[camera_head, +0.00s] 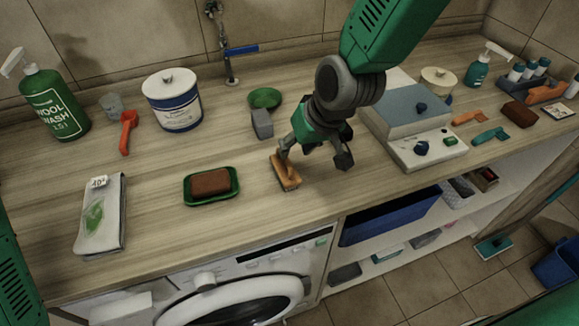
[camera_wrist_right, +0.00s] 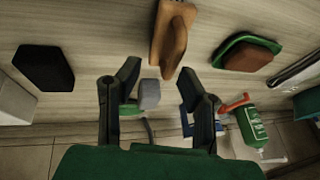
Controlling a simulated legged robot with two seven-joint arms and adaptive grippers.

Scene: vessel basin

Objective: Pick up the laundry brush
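The laundry brush, an orange-brown wooden block (camera_head: 285,173), lies on the wooden counter near its front edge, right of the soap dish. It also shows at the top middle of the right wrist view (camera_wrist_right: 173,40). My right gripper (camera_head: 315,162) is over the counter beside the brush, its fingers spread. One finger overlaps the brush's far end in the head view; I cannot tell whether they touch. In the right wrist view the fingers (camera_wrist_right: 158,82) are wide apart with nothing held, and the brush shows beyond the tips. My left gripper is not in view.
Brown soap (camera_head: 210,182) in a green dish (camera_head: 235,190) is left of the brush. A grey block (camera_head: 262,124) and green round item (camera_head: 265,97) stand behind. A grey-lidded appliance (camera_head: 410,105) is right of my gripper. A washing machine (camera_head: 235,290) is below the counter.

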